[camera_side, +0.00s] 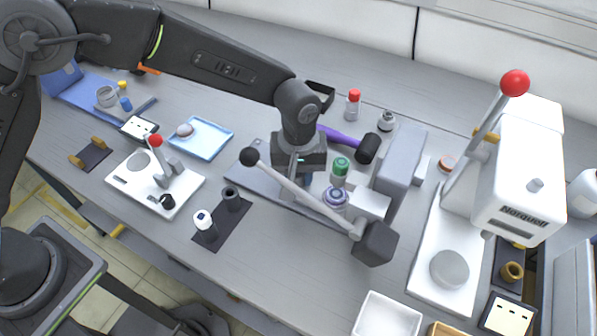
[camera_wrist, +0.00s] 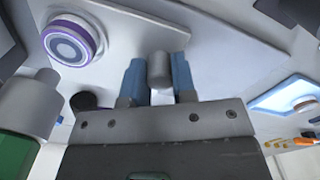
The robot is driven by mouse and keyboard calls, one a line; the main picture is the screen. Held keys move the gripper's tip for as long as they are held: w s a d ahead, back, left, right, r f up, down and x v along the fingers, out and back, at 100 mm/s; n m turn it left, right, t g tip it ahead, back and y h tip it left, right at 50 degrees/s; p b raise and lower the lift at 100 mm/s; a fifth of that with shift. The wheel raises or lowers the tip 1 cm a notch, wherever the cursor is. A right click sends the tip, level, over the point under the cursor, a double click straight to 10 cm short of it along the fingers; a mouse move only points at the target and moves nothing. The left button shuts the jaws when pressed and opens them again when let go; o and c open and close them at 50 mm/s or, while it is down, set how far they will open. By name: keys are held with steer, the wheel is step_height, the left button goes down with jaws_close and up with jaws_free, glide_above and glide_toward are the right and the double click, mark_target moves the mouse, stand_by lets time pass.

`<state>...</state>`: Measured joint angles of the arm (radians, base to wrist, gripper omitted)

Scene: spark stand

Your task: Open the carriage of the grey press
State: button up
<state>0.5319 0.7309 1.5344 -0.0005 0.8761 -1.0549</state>
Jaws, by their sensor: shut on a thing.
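The grey press has a flat base plate (camera_side: 262,188), an upright column (camera_side: 400,160) and a long lever with a black ball (camera_side: 250,157). My gripper (camera_side: 303,180) points down over the plate, behind the lever, which partly hides the fingertips in the side view. In the wrist view my gripper's blue fingers (camera_wrist: 157,75) are closed on the two sides of a short grey peg (camera_wrist: 160,70) at the pale plate. A round purple-ringed piece (camera_side: 335,199) sits under the press head; it also shows in the wrist view (camera_wrist: 72,42). I cannot tell how far the carriage is out.
A green-capped bottle (camera_side: 340,167) stands close to my gripper's right. A white Norquell press (camera_side: 520,180) with a red-ball lever stands at the right. A small white lever device (camera_side: 155,185), a blue tray (camera_side: 200,138) and a dark mat (camera_side: 221,228) lie left.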

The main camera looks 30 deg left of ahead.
jaws_close()
steer(key=shift+a, duration=0.1)
steer(key=a, duration=1.3)
steer(key=shift+a, duration=0.25)
steer(key=o, duration=0.7)
jaws_free()
step_height(320, 180, up, 14)
steer(key=shift+f, duration=0.1)
